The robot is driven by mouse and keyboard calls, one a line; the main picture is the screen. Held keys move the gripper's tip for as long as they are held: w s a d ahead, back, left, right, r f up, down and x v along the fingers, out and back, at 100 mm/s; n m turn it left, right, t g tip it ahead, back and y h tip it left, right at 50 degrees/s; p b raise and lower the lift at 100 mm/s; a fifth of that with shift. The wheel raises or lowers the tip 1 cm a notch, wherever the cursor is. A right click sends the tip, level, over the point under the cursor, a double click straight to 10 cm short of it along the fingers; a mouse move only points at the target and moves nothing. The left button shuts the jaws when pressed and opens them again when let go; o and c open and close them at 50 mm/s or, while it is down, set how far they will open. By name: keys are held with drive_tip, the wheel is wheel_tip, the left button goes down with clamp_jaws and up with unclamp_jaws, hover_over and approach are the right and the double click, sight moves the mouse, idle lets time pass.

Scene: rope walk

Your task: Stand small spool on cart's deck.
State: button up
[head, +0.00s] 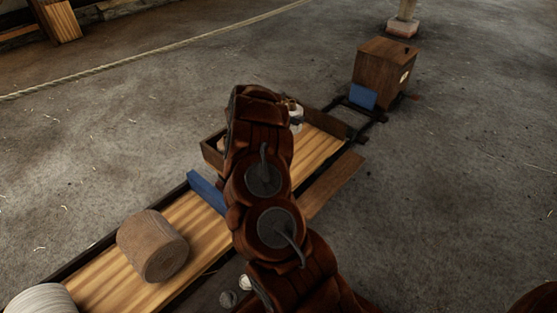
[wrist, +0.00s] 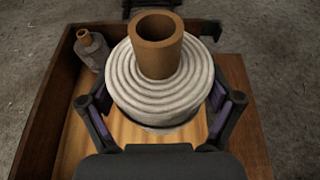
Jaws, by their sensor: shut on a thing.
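The small spool (wrist: 150,90), a pale ridged winding on a brown hollow core, stands upright in the wrist view. My gripper (wrist: 160,108) is shut on it, with one finger at each side. In the head view my arm hides the gripper. The long striped wooden deck (head: 195,213), which looks like the cart's deck, runs under my arm. A pale piece with a brown top (head: 297,116) shows beside my wrist; which piece it is cannot be told.
A blue plate (head: 207,192) stands upright nearby. A wooden box (head: 382,72) stands beyond.

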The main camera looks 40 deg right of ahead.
drive_tip(key=f+b, duration=0.2)
drive_tip(key=d+f+m+g+b, duration=0.1)
drive_tip(key=f+b, duration=0.1)
drive_tip(key=w+f+m+g+b, duration=0.1)
drive_tip(key=f+b, duration=0.1)
drive_tip(key=f, duration=0.1)
drive_tip(key=shift+d+f, duration=0.1)
drive_tip(key=shift+d, duration=0.2)
drive_tip(key=shift+w+f+g+b, duration=0.15)
drive_tip(key=shift+f+g+b, duration=0.15)
drive_tip(key=shift+b, duration=0.1)
wheel_tip(320, 180, down, 10)
drive_tip(key=b, duration=0.3)
drive_tip(key=shift+r+b, duration=0.15)
drive_tip(key=shift+b, duration=0.25)
drive_tip(key=shift+f, duration=0.25)
drive_tip(key=o, duration=1.1)
drive_tip(key=shift+r, duration=0.2)
